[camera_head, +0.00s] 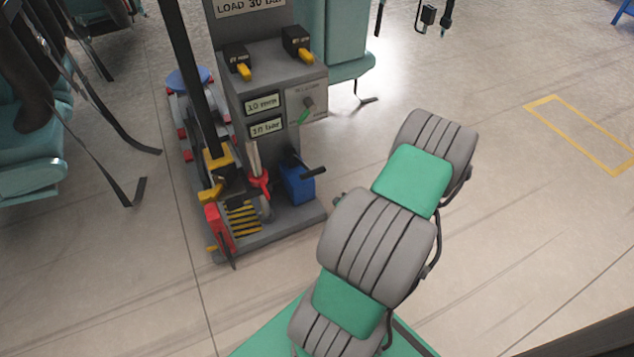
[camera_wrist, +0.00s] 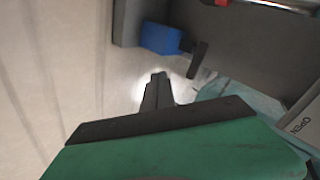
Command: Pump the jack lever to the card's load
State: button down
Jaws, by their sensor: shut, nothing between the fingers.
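The jack stand (camera_head: 270,235) is a grey machine on a base plate left of my arm in the head view. A card (camera_head: 250,7) at its top reads "LOAD 30" and is cut off by the frame. A pale upright rod with a red collar (camera_head: 258,182) stands on it. A blue block (camera_head: 297,184) with a dark handle (camera_head: 314,170) sits at its right; I cannot tell which part is the jack lever. In the wrist view the blue block (camera_wrist: 160,38) and dark handle (camera_wrist: 198,60) lie beyond my gripper (camera_wrist: 158,82), which is shut, empty and apart from them.
A panel marked "OPEN" (camera_wrist: 303,122) is at the wrist view's right. Teal seats (camera_head: 30,170) with hanging straps are at left.

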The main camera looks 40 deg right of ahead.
jog(key=w+f+m+b, duration=0.1)
jog(key=w+m+b, duration=0.1)
jog(key=w+m, duration=0.4)
jog(key=w+d+m+b, duration=0.1)
jog(key=w+m+b, duration=0.2)
jog(key=m, duration=1.4)
jog(key=w, duration=0.2)
jog(key=shift+w+d+f+t+b, duration=0.25)
jog(key=shift+w+f+t+b, duration=0.05)
jog(key=shift+w+f, duration=0.1)
